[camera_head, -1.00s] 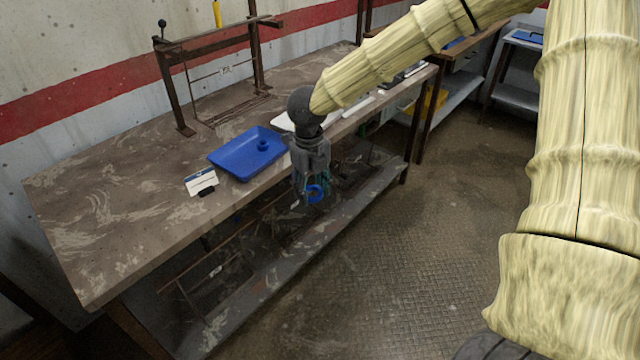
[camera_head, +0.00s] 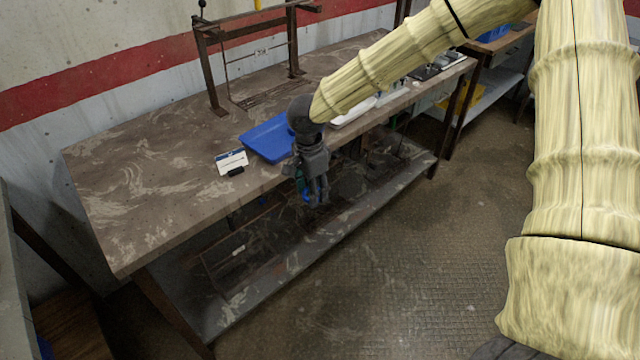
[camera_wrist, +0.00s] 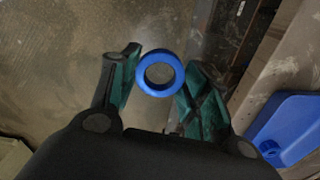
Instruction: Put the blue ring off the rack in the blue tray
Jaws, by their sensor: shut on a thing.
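My gripper (camera_head: 314,194) hangs in front of the workbench's front edge, with its fingers pointing down. It is shut on the blue ring (camera_wrist: 160,73), which shows face-on between the green fingertip pads in the wrist view.
A dark metal rack (camera_head: 213,75) stands at the back of the bench (camera_head: 140,165). White items lie right of my arm. The bench's left part is clear. A lower shelf (camera_head: 270,270) runs underneath.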

